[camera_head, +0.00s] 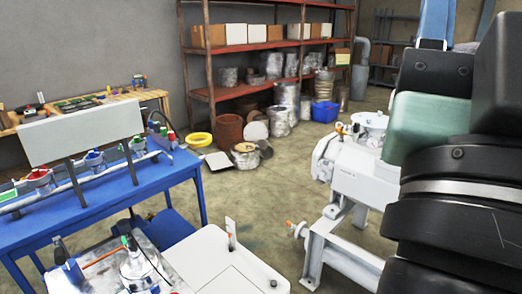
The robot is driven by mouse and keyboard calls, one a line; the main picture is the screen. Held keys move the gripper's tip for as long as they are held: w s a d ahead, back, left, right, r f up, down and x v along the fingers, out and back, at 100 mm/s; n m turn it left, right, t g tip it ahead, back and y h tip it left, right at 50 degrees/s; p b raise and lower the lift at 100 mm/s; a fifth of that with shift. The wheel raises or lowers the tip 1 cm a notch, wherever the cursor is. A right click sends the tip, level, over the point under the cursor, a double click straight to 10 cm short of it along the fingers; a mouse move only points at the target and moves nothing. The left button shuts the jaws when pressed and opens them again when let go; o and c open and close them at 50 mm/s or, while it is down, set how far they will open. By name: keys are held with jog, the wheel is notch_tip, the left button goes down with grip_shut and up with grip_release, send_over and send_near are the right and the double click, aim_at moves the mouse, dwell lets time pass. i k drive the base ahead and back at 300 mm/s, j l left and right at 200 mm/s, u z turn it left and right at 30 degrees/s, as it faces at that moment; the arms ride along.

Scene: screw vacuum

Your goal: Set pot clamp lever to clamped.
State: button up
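A silver domed pot lid (140,268) with a green-tipped fitting and a thin dark hose shows at the bottom left, on a grey metal bench top. An orange rod-like handle (102,258) lies beside it, slanting up to the right toward the dome. It may be the clamp lever, but I cannot tell for sure, nor whether it is clamped. My dark arm links fill the right side of the view. My gripper is out of the frame.
A white cabinet top (225,262) with an upright plate stands beside the pot. A white machine (362,172) on a frame is at the right, with an orange-tipped valve (297,229). A blue table (95,200) is at the left. Open floor (265,195) lies between.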

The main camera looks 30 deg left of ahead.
aim_at(123, 239)
jog(key=j+u, duration=0.2)
jog(key=u, duration=0.3)
jog(key=j+u, duration=0.25)
jog(key=u, duration=0.25)
jog(key=j+u, duration=0.2)
jog(key=u, duration=0.3)
jog(key=i+l, duration=0.05)
